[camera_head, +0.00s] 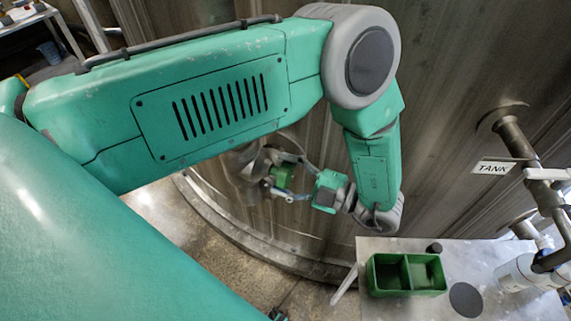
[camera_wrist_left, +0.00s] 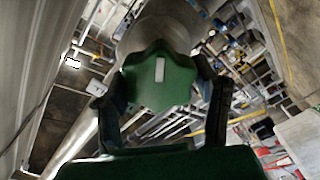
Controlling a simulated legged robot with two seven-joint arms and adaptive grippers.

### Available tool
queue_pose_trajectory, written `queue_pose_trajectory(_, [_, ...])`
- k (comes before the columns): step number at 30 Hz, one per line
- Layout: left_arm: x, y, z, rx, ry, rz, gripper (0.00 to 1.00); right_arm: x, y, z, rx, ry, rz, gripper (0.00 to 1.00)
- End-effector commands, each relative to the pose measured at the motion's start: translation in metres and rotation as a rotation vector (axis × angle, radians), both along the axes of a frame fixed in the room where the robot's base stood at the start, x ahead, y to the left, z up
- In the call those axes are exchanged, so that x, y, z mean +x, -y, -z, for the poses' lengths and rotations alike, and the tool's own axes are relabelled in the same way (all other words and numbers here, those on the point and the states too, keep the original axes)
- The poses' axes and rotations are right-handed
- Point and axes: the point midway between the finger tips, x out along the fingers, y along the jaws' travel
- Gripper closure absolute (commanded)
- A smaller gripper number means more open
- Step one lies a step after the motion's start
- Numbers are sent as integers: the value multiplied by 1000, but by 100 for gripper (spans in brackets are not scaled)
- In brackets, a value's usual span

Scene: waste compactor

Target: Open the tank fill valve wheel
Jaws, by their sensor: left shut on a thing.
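The tank fill valve wheel is a green lobed knob (camera_head: 281,177) on a metal fitting at the side of the large tank. It fills the middle of the left wrist view (camera_wrist_left: 160,82), with a white mark on its face. My left gripper (camera_head: 289,183) reaches it from the right in the head view. In the left wrist view its two dark fingers (camera_wrist_left: 158,98) lie on opposite sides of the knob and are shut on it. The valve stem is hidden behind the knob. My right gripper is not in view.
The large metal tank (camera_head: 440,130) curves behind my arm. A table (camera_head: 400,311) at lower right holds a green two-compartment bin (camera_head: 408,292). Pipes and a "TANK" sign (camera_head: 493,168) are at the right. Bare floor (camera_head: 190,235) lies below the valve.

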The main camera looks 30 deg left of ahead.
Motion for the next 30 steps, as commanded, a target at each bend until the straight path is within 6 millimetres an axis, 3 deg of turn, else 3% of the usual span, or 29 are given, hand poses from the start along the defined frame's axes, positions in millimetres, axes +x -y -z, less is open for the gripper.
queue_pose_trajectory(18, [-2, 1, 6, 96, 565, 0, 75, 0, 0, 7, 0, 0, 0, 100])
queue_pose_trajectory(30, [-2, 1, 7, 143, 823, 1, 75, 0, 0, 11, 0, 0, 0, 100])
